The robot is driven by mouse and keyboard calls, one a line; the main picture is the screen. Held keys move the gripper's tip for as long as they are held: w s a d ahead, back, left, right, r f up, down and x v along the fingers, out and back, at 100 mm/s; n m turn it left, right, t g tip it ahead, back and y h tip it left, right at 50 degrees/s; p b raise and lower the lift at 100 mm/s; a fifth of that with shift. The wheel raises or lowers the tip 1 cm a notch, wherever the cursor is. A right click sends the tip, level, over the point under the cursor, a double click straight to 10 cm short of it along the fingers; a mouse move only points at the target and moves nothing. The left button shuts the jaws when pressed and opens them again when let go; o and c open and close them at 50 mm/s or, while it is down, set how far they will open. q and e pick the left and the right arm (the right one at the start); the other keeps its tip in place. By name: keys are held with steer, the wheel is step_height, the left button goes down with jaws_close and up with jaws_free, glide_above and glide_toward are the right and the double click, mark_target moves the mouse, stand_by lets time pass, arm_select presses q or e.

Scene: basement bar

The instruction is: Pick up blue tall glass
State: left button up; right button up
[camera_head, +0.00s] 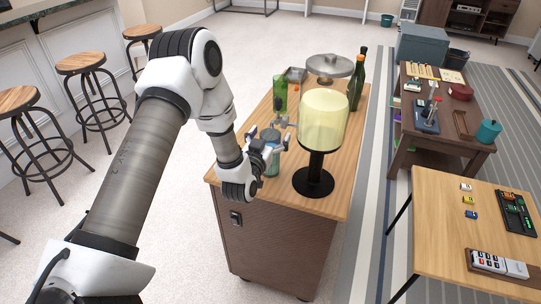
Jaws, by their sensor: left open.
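A blue tall glass (271,165) stands on the wooden top of the cabinet (328,206), left of the lamp. My left gripper (271,138) is open at the glass, with its fingers around or just in front of the glass's upper part. The gripper hides much of that upper part. I cannot tell whether the fingers touch the glass. My right gripper is out of view.
A lamp with a yellow shade (323,118) stands close on the right. Bar stools (82,62) are at left; a table with toy cars (468,200) is at right.

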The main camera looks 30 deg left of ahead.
arm_select(q)
steer(key=shift+d, duration=0.1)
jaws_close()
steer(key=shift+w+r, duration=0.1)
steer(key=shift+r, duration=0.05)
